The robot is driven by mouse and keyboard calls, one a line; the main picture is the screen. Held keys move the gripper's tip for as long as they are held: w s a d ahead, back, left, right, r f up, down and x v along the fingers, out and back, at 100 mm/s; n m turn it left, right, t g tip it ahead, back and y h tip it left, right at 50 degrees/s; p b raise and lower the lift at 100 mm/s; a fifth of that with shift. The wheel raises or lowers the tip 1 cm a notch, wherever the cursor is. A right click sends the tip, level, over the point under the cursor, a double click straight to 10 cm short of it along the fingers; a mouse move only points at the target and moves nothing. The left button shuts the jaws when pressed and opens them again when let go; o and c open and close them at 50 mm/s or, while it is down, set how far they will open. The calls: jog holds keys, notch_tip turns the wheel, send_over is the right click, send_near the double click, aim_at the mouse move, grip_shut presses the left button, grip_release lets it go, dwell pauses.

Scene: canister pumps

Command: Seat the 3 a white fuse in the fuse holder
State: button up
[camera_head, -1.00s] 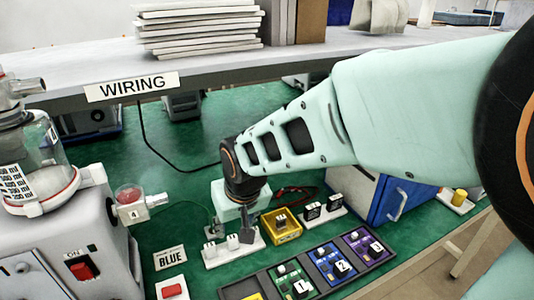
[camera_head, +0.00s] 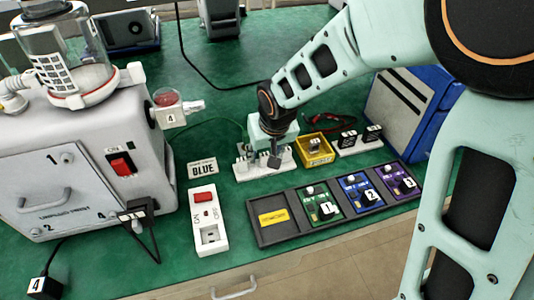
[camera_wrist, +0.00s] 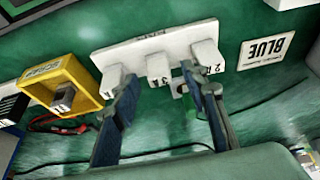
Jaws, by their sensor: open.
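A white rack (camera_wrist: 125,52) holds three white fuses in the wrist view: one marked 1 (camera_wrist: 112,80), the middle one marked 3 (camera_wrist: 158,70) and one marked 2 A (camera_wrist: 207,55). My gripper (camera_wrist: 161,92) is open, with its two dark fingers apart and their tips on either side of the middle fuse, seemingly touching nothing. In the head view my gripper (camera_head: 265,160) points down at the rack (camera_head: 250,175) and hides part of it. A white switch box (camera_head: 208,218) with a red switch has a recess (camera_head: 210,237) at its near end; I cannot tell if this is the fuse holder.
A yellow box (camera_head: 314,160) with a grey piece inside stands right of the rack. A dark tray (camera_head: 258,235) holds green, blue and purple modules. A BLUE sign (camera_head: 203,168) and the grey pump machine (camera_head: 85,160) are left. Green bench is clear between them.

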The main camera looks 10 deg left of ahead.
jog(key=c, duration=0.9)
jog(key=shift+c, duration=0.2)
jog(key=shift+r, duration=0.15)
